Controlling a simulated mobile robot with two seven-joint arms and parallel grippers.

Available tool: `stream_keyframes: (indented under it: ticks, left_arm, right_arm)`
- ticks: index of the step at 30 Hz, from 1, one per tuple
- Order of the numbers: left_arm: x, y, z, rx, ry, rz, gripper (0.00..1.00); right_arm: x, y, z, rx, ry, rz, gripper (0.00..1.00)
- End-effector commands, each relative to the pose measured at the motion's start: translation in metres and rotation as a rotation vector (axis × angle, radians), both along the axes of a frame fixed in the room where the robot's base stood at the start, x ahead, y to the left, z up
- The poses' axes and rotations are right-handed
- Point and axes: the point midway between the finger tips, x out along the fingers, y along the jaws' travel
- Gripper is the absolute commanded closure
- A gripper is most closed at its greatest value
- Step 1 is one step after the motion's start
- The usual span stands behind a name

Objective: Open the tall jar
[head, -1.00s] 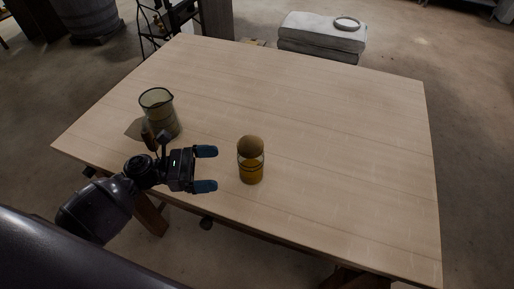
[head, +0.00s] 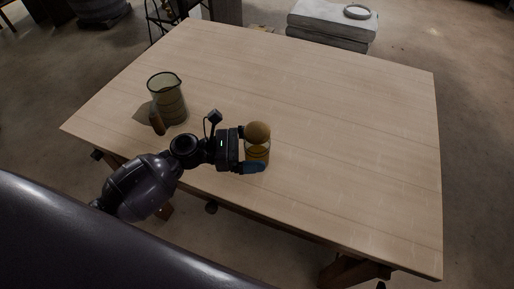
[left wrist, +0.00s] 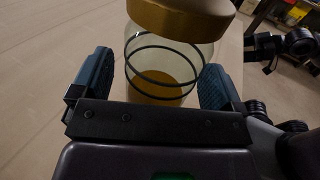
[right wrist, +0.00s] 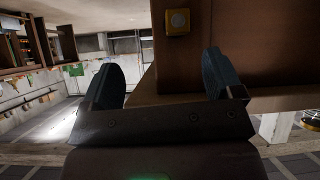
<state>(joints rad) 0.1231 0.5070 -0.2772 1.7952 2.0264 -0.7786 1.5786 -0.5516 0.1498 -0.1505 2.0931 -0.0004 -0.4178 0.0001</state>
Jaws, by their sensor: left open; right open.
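The tall jar is clear glass with dark rings and an amber filling, and it stands upright on the table near the front edge; its body shows in the head view (head: 257,154) and in the left wrist view (left wrist: 160,72). A round brown lid (head: 257,132) sits on top of it, and shows at the top of the left wrist view (left wrist: 182,15). My left gripper (head: 252,150) is open, with one finger on each side of the jar's glass body below the lid. I cannot tell whether the fingers touch it. My right gripper (right wrist: 165,80) is open and empty, away from the jar.
The table's right and back are clear. A grey padded block (head: 335,22) with a ring on it stands beyond the table.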

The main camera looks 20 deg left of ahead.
Motion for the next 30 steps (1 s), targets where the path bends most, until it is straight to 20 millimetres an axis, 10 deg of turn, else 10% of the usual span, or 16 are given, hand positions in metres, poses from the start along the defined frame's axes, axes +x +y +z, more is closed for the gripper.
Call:
stream_keyframes:
  ticks: [10,22,30]
  left_arm:
    - [0.0046,-0.0115,-0.0008,0.001,0.0,0.0,0.07]
    - [0.0046,-0.0112,-0.0008,0.001,0.0,0.001,0.68]
    - [0.0049,-0.0112,0.0015,0.001,-0.002,0.0,0.7]
  right_arm:
    - [-0.0011,-0.0002,-0.0018,0.0,0.004,0.0,0.14]
    - [-0.0014,-0.0004,-0.0021,0.0,0.004,0.0,0.14]
    - [-0.0011,-0.0005,-0.0011,-0.001,0.003,-0.001,0.14]
